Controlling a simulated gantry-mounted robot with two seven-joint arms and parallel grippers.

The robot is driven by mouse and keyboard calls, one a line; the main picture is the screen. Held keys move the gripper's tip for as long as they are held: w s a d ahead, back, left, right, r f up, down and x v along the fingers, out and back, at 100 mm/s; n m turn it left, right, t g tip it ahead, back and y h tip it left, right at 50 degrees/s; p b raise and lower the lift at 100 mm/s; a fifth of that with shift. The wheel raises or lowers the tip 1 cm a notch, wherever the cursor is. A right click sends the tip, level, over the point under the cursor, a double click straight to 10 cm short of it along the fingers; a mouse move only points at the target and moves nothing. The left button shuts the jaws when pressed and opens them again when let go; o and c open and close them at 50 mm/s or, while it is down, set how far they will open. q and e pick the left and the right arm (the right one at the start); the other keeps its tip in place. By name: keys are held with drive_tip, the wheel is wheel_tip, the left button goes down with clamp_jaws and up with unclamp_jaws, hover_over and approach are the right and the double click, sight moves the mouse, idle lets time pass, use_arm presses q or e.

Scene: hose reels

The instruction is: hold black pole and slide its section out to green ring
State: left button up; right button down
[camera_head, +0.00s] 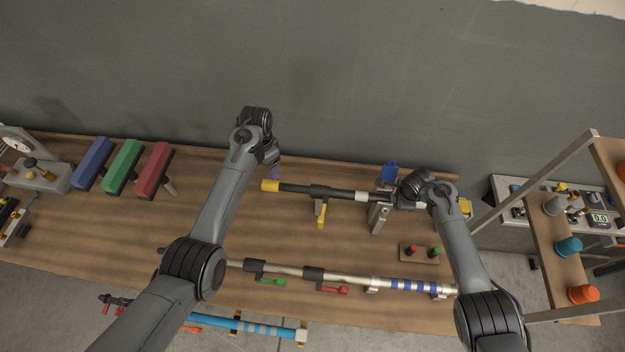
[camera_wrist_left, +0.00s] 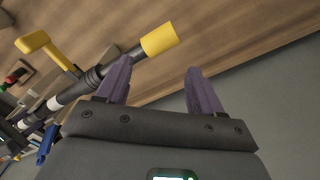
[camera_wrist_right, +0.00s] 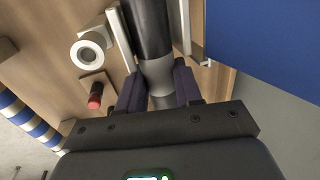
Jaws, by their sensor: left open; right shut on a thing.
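The black pole (camera_head: 338,193) lies level above the table's back part, with a yellow end cap (camera_head: 270,186), a yellow lever (camera_head: 321,216) and a white band (camera_head: 362,196). I see no green ring on it. My left gripper (camera_head: 272,171) is open and empty by the yellow cap; in the left wrist view the cap (camera_wrist_left: 160,40) is beyond the fingertips, not between them. My right gripper (camera_wrist_right: 158,85) is shut on the pole's right part, around a pale grey section (camera_wrist_right: 157,72). My right wrist hides that part in the head view.
A grey bracket (camera_head: 380,216) and a blue plate (camera_head: 389,173) stand near my right gripper. A silver pole (camera_head: 340,277) with blue bands lies in front. Blue, green and red blocks (camera_head: 123,166) stand left. A small red-and-green button block (camera_head: 420,252) sits right.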

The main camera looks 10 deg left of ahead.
use_arm(q)
wheel_tip(320, 180, up, 6)
drive_tip(key=w+m+t, duration=0.2)
drive_tip(key=m+t, duration=0.1)
drive_tip(key=m, duration=0.7)
approach(272, 184)
drive_tip(key=x, duration=1)
drive_tip(key=shift+f, duration=0.15)
drive_tip(key=shift+c, duration=0.3)
clamp_jaws()
